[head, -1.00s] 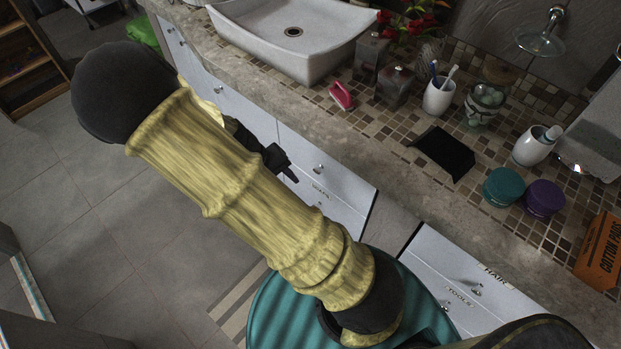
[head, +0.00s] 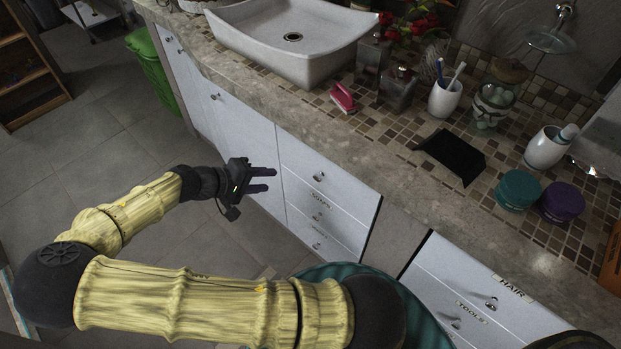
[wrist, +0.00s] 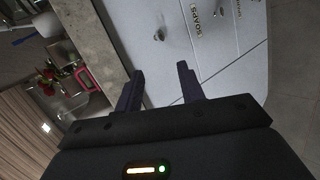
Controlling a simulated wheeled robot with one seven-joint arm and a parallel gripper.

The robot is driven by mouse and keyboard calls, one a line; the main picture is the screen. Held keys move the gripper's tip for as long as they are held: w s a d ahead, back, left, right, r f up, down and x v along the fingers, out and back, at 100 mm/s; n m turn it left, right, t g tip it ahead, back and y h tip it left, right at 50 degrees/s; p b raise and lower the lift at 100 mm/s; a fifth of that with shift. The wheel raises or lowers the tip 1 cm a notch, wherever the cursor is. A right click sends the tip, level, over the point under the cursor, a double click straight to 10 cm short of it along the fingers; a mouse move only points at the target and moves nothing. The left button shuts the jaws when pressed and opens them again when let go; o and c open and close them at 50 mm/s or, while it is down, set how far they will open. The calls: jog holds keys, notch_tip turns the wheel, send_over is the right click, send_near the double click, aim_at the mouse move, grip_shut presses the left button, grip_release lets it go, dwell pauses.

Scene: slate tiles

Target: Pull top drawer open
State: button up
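A white drawer stack (head: 330,195) sits under the counter, its fronts flush and shut. Its top drawer has a round metal knob (head: 319,177) and a SOAPS label (head: 320,199). My gripper (head: 270,180) is just left of this stack, fingers pointing right toward it, apart and empty. In the wrist view the open fingers (wrist: 160,70) point toward the drawer fronts, with a knob (wrist: 159,35) beyond them, roughly in line with the gap and not touched. A second stack at right has a top drawer (head: 480,275) labelled HAIR, with its own knob (head: 491,303), also shut.
The stone counter edge (head: 270,105) overhangs the fronts. A sink (head: 290,40), cups, jars and a black tray (head: 450,157) stand on top. A green bin (head: 153,75) is at the far left. The tiled floor (head: 110,140) left of the cabinets is clear.

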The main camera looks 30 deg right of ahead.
aim_at(315, 178)
jog(key=b+x, duration=0.1)
jog(key=x, duration=1.6)
jog(key=shift+f, duration=0.1)
grip_shut()
